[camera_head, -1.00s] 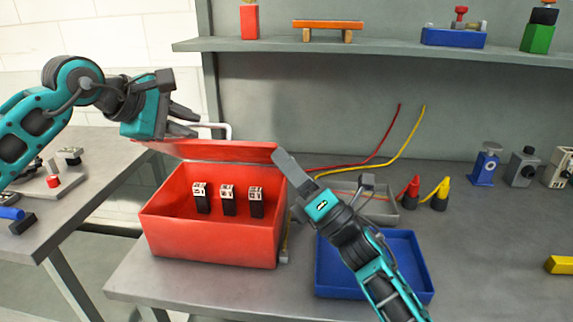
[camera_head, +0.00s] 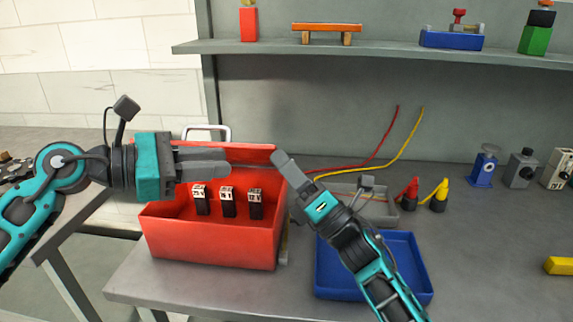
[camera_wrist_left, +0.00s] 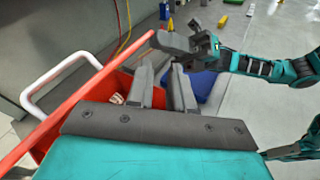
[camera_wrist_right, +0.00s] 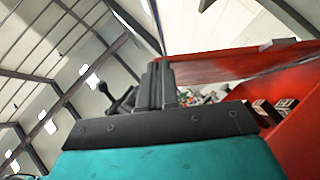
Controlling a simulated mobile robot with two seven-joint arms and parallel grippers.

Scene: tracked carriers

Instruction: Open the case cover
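The red case (camera_head: 210,240) stands on the bench. Its cover (camera_head: 255,155) is raised at the back, with a white handle (camera_head: 206,128) behind it. The cover shows nearly edge-on in the left wrist view (camera_wrist_left: 85,95). My left gripper (camera_head: 225,162) is above the case, in front of the cover's inner face. Its fingers are a little apart and empty; contact with the cover cannot be told. My right gripper (camera_head: 282,160) is shut and empty at the case's right side, close to the cover's right end. The cover also shows in the right wrist view (camera_wrist_right: 225,65).
Three black blocks with white tops (camera_head: 228,203) stand in the case. A blue tray (camera_head: 405,265) and a grey tray (camera_head: 400,213) lie to the right. Red and yellow plugs (camera_head: 438,200) with wires are behind. A shelf (camera_head: 380,51) runs above.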

